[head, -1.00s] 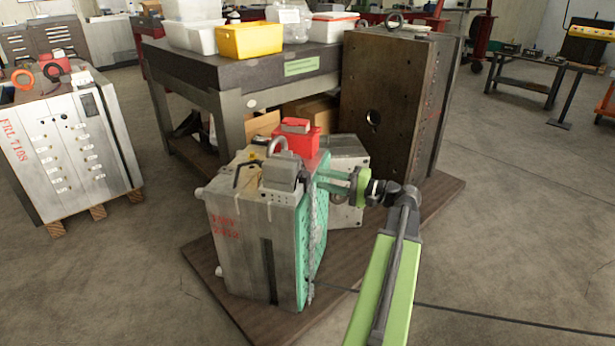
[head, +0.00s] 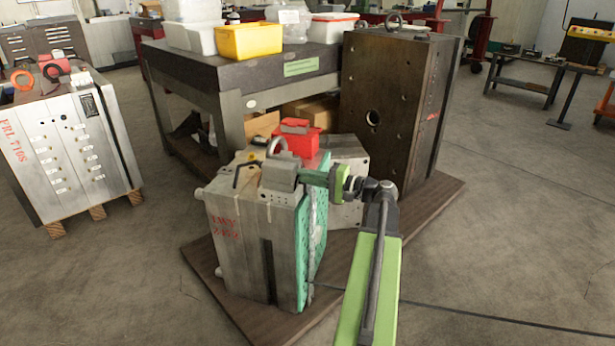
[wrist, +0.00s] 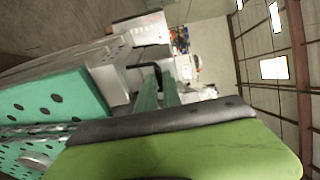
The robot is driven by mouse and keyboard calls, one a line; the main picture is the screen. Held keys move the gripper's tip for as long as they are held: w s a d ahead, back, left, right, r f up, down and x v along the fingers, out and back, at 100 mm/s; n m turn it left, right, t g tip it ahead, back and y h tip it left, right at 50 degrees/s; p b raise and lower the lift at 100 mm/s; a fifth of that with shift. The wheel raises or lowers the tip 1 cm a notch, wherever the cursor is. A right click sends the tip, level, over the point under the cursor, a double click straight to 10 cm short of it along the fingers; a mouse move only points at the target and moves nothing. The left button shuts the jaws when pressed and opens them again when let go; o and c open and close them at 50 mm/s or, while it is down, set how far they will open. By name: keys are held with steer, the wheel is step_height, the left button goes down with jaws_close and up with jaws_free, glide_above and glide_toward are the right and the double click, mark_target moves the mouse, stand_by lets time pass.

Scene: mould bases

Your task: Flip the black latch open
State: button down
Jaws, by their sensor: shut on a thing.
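The black latch (wrist: 145,66) shows in the wrist view as a dark bent bar at the tips of my green fingers. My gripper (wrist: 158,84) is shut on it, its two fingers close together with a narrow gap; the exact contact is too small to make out. In the head view my gripper (head: 304,176) reaches in from the right at the top edge of the grey mould base (head: 235,240), beside a grey block (head: 279,176). The latch is not clear there. A teal plate (head: 313,240) forms the mould's right side and also shows in the wrist view (wrist: 50,100).
A thin black bent bar (head: 237,176) and a lifting ring (head: 277,146) are on the mould's top. A red box (head: 298,142) stands behind it. A tall dark mould block (head: 385,110) rises behind my gripper. Open floor lies at the right.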

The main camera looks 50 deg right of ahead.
steer(key=f+t+b, duration=0.1)
steer(key=t+b, duration=0.1)
steer(key=b, duration=0.4)
steer(key=s+f+m+t+y+b, duration=0.1)
steer(key=t+b, duration=0.2)
steer(key=b, duration=0.4)
steer(key=s+d+f+t+y+b, duration=0.1)
steer(key=t+b, duration=0.2)
steer(key=b, duration=0.3)
steer(key=shift+f, duration=0.4)
steer(key=shift+r+m+b, duration=0.1)
steer(key=shift+m+b, duration=0.2)
steer(key=shift+b, duration=0.15)
steer(key=c, duration=1.5)
jaws_free()
